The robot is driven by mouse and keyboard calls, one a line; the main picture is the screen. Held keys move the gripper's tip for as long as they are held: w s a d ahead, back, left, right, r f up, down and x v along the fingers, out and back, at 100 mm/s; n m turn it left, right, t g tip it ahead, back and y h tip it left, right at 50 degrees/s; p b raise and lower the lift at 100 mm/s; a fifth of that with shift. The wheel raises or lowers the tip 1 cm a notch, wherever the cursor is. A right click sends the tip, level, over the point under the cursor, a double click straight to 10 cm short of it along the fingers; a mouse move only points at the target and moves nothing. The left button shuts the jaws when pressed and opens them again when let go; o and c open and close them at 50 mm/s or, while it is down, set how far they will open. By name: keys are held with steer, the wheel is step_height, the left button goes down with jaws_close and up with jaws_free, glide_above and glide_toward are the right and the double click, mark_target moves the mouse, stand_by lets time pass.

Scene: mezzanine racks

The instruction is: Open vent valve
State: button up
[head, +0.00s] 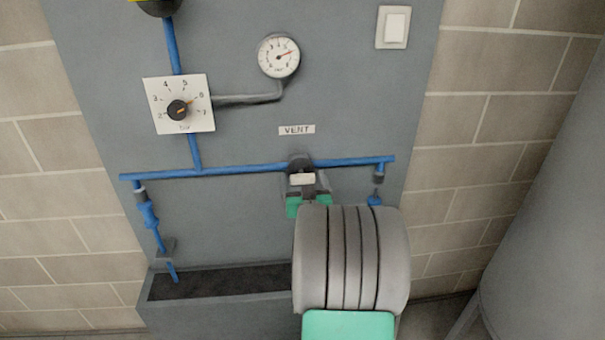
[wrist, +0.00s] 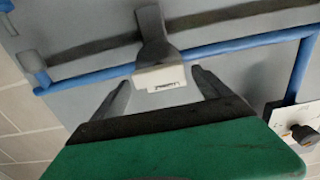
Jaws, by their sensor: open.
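The vent valve (head: 300,164) sits on the blue horizontal pipe under the VENT label (head: 297,130). It has a dark body and a pale block at its front, partly hidden by my gripper in the head view. In the wrist view a dark grey valve part (wrist: 151,28) crosses the pipe and ends at the pale block (wrist: 160,77), which bears small unreadable print. My gripper (head: 306,193) is open in front of the valve. In the wrist view its two dark fingers (wrist: 162,88) stand on either side of the block, with visible gaps. I cannot tell whether they touch the valve.
A dial (head: 178,106) and a round gauge (head: 279,56) are on the grey panel above the blue pipe (head: 240,168). A white switch (head: 394,27) is at upper right. A grey trough (head: 225,310) lies below. A large grey rounded body (head: 550,210) stands at right.

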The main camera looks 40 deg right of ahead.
steer(key=shift+x, duration=0.9)
steer(key=shift+c, duration=0.2)
steer(key=c, duration=1.3)
